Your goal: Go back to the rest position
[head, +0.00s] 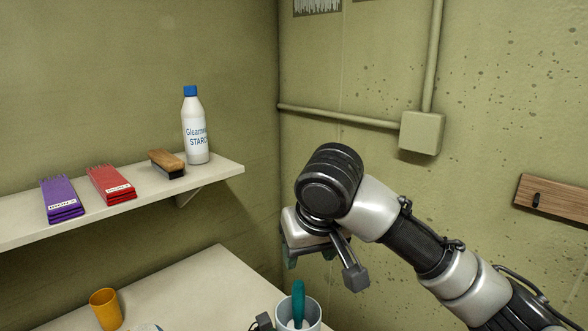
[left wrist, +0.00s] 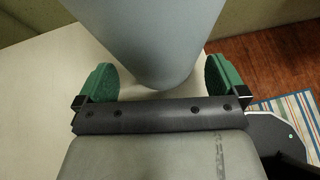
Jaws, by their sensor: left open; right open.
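My right gripper (head: 322,258) hangs in the middle of the head view at the end of my right arm, open and empty, against the wall above the table's right side. My left gripper (left wrist: 160,88) is open in the left wrist view. My left arm is mostly outside the head view.
A wall shelf (head: 215,172) holds a purple pack (head: 62,198), a red pack (head: 110,184), a wooden brush (head: 167,162) and a starch bottle (head: 196,135). An orange cup (head: 106,309) stands on the pale table (head: 190,290). A pipe and box (head: 421,132) run along the wall.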

